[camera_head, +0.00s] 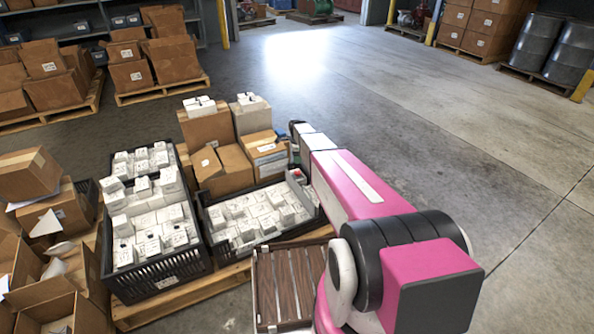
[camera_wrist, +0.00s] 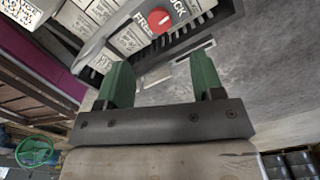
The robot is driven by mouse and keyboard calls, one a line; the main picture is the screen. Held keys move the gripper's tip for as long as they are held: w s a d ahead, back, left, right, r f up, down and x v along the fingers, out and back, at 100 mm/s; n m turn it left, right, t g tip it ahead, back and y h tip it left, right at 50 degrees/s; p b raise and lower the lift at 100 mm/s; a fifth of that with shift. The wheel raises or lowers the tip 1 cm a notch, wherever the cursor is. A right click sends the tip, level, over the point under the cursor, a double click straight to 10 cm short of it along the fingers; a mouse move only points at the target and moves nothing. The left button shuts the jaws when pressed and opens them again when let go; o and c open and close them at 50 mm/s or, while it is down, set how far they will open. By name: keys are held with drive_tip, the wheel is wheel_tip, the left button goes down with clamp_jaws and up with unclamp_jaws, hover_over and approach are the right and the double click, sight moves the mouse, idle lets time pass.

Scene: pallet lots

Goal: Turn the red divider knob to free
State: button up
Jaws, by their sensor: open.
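The red divider knob (camera_wrist: 160,20) shows at the top of the wrist view, on a pale strip with FREE printed to its left and LOCK to its right. Which word the knob points to is too small to tell. A small red spot, likely the same knob (camera_head: 297,172), shows at the right back of the black crate (camera_head: 213,217) in the head view. My gripper (camera_wrist: 163,78) is open and empty, its two green fingers apart. The knob lies beyond the fingertips, apart from them. My arm hides most of the gripper in the head view.
The crate holds several white boxes and stands on a wooden pallet (camera_head: 190,308). A second crate (camera_head: 160,279) of white boxes stands to its left. Cardboard boxes (camera_head: 228,170) stand close behind.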

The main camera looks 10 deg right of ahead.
sight(297, 172)
wheel_tip(297, 172, down, 10)
idle(0.5)
drive_tip(key=shift+s, duration=0.1)
drive_tip(key=c, duration=0.9)
